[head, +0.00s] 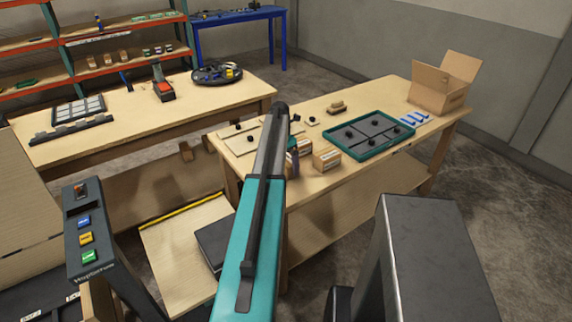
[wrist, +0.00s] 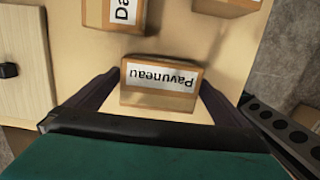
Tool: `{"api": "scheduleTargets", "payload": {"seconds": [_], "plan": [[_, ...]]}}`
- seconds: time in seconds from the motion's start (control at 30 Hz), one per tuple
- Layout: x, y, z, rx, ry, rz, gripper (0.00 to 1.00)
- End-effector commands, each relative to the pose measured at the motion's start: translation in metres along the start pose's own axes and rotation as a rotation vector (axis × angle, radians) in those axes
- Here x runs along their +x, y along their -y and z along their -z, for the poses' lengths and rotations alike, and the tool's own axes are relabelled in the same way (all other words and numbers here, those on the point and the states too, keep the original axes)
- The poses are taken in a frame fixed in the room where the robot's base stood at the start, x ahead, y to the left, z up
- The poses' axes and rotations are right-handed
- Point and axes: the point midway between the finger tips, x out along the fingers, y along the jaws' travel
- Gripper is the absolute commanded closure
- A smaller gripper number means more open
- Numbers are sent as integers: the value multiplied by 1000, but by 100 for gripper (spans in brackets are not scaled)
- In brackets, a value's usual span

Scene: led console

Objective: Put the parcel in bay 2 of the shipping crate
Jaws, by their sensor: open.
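A small cardboard parcel with a white label reading "Pavuneau" (wrist: 160,86) lies on the wooden table top in the wrist view, its label upside down there. My gripper (wrist: 150,92) is open, with one dark finger on each side of this parcel; I cannot tell whether they touch it. In the head view my gripper (head: 293,163) is partly hidden behind my teal arm, near the table's front edge. A dark container (head: 45,306) with white labels shows at the lower left of the head view. It may be the shipping crate; its bay numbers are not clearly legible.
Another box labelled "Da…" (wrist: 113,14) and a third box (wrist: 226,7) lie beyond the parcel. In the head view a cardboard box (head: 326,160) sits right of my gripper. A teal-rimmed tray (head: 370,151) and an open carton (head: 437,102) stand further right.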

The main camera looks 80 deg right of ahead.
Motion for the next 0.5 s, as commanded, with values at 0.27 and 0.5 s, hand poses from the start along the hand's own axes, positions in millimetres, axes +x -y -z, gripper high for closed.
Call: {"api": "scheduleTargets", "payload": {"seconds": [0.27, 0.5], "plan": [[0, 0, 0, 0, 0, 0, 0], [0, 0, 1, -1, 0, 0, 0]]}}
